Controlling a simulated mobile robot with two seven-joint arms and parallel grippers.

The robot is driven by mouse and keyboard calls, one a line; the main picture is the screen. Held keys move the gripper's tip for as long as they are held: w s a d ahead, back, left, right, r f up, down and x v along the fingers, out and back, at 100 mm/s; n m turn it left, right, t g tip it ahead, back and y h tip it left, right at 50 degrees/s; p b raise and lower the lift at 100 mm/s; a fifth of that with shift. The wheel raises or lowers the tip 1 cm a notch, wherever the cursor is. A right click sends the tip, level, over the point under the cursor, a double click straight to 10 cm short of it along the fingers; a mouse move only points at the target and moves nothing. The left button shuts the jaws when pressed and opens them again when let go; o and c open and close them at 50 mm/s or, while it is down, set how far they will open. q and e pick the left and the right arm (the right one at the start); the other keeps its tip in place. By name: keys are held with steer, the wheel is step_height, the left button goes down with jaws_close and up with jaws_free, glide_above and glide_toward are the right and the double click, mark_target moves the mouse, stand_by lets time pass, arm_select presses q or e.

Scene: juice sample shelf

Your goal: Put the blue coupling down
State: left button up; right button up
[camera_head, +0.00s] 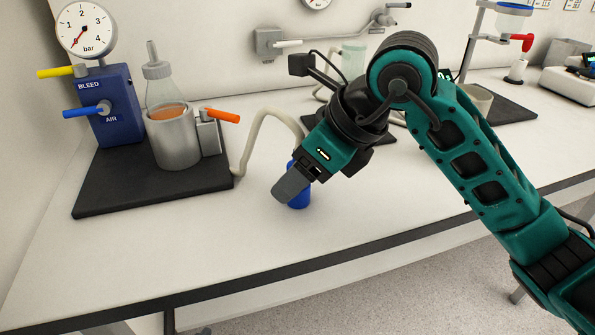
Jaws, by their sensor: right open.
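The blue coupling (299,196) stands upright on the white bench top, near the end of a beige hose (262,120). My right gripper (290,187) is at the coupling and covers part of its left and upper side. Its jaws are open; from this angle one dark finger shows in front of the coupling, and I cannot tell whether it touches it. The hose curves down behind the gripper, and its join with the coupling is hidden. My left gripper is not in view.
A black base (150,193) at left carries a blue valve block (108,120) with a gauge (85,28) and a steel cup (174,140) with a bottle. Another dark base (515,112) is at right. The bench front is clear.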

steer(key=p+v, duration=0.1)
steer(key=v, duration=1)
steer(key=shift+d, duration=0.15)
